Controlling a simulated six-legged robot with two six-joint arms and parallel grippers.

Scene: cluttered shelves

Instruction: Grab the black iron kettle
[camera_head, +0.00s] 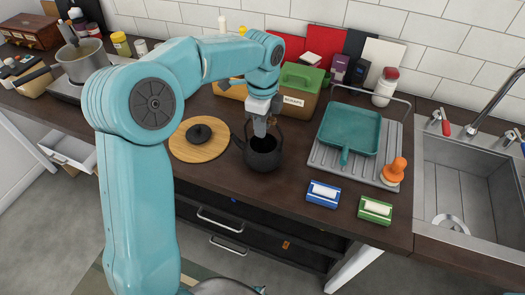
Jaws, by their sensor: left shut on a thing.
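The black iron kettle (262,157) stands on the dark wooden counter near its front edge, upright and without its lid. A black lid (199,134) lies on a round wooden board (188,150) to the left of it. My left gripper (260,131) reaches down over the kettle from above and is shut at the kettle's top, on its handle as far as I can see. The fingertips are small and partly merge with the dark kettle. My right gripper does not show.
A teal square pan (350,128) on a grey drying rack stands to the right, with an orange-handled item (394,170). A green-lidded box (298,92) stands behind. The sink (465,185) is far right.

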